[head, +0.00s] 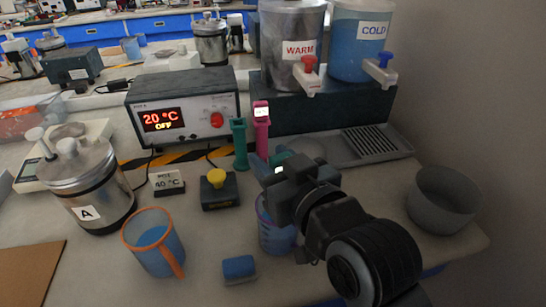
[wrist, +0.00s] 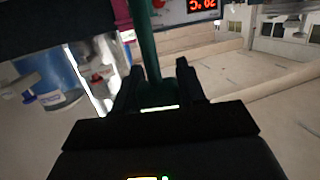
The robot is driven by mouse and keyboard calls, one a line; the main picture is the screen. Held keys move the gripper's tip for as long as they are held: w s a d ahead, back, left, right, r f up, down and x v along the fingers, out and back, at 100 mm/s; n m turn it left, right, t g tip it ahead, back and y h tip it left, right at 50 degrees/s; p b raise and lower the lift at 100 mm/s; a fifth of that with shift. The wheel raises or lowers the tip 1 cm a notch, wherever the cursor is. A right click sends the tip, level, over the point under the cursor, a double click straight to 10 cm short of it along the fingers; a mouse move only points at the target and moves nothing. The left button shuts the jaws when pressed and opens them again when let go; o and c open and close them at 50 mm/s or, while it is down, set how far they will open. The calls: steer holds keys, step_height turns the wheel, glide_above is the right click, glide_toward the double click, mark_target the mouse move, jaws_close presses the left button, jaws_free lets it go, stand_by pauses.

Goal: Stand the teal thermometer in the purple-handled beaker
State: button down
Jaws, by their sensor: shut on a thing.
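My gripper (head: 279,181) is shut on the teal thermometer (head: 283,155), whose lit display shows at the jaws. In the wrist view the thermometer (wrist: 149,60) runs away from between the two fingers (wrist: 158,88). The purple-handled beaker (head: 270,238) stands on the bench, with blue contents, just below my gripper in the picture. My gripper and wrist cover part of its rim. I cannot tell whether the thermometer's lower end is over or inside it.
An upright teal holder (head: 239,145) and a pink thermometer (head: 261,125) stand behind. An orange-handled beaker (head: 157,246), a blue block (head: 239,268) and a yellow-knobbed box (head: 218,190) lie left. A grey bowl (head: 444,198) is right. The heater unit (head: 187,103) is behind.

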steer(key=shift+f, duration=0.3)
steer(key=c, duration=0.6)
jaws_free()
steer(key=shift+b+v, duration=0.35)
steer(key=shift+v, duration=3.55)
steer(key=shift+f, duration=0.1)
